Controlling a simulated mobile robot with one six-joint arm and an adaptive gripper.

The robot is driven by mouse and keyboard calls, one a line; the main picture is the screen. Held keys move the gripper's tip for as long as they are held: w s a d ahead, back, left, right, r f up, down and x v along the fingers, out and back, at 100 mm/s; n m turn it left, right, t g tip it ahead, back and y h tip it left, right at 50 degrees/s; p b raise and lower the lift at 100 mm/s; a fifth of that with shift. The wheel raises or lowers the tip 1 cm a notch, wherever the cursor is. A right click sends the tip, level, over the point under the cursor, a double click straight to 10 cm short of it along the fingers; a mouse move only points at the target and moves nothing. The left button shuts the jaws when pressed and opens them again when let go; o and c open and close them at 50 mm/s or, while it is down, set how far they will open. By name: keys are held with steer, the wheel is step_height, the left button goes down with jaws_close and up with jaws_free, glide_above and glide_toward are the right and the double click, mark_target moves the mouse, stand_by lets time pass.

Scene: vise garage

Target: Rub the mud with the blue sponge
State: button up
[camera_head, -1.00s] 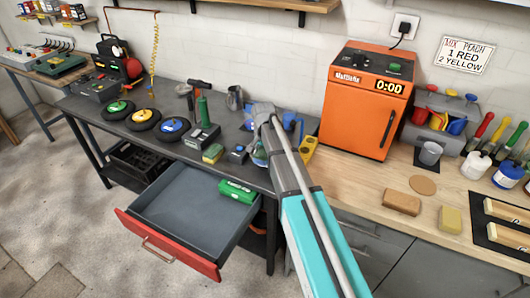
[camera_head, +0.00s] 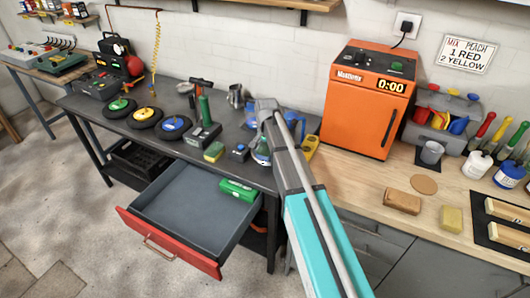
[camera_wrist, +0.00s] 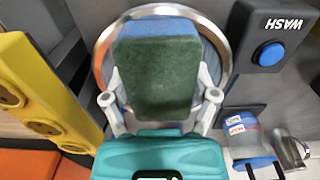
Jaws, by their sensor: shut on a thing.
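My gripper (camera_wrist: 160,97) is shut on the blue sponge (camera_wrist: 158,28), with one finger at each side. The sponge's dark green face (camera_wrist: 156,78) is toward the wrist camera; its blue part shows along the top edge. Behind it is a round basin (camera_wrist: 106,42) with a shiny metal rim; the sponge hides most of its inside. I cannot tell whether the sponge touches the basin. No mud can be made out in either view. In the head view, my arm largely covers the gripper and the sponge above the dark bench (camera_head: 98,128).
A WASH box (camera_wrist: 268,60) with a blue button is right of the basin; a yellow block with holes (camera_wrist: 40,90) is left. A metal mug (camera_wrist: 290,150) is nearby.

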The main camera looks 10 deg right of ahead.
steer(key=shift+w+d, duration=0.75)
steer(key=shift+w, duration=0.2)
steer(key=shift+w, duration=0.1)
steer(key=shift+w+d, duration=0.6)
steer(key=shift+w, duration=0.15)
steer(key=shift+w+d, duration=0.55)
steer(key=shift+w, duration=0.2)
steer(key=shift+r+p, duration=3)
steer(key=shift+p, duration=0.1)
steer(key=shift+r+p, duration=1.5)
steer(key=shift+r, duration=0.05)
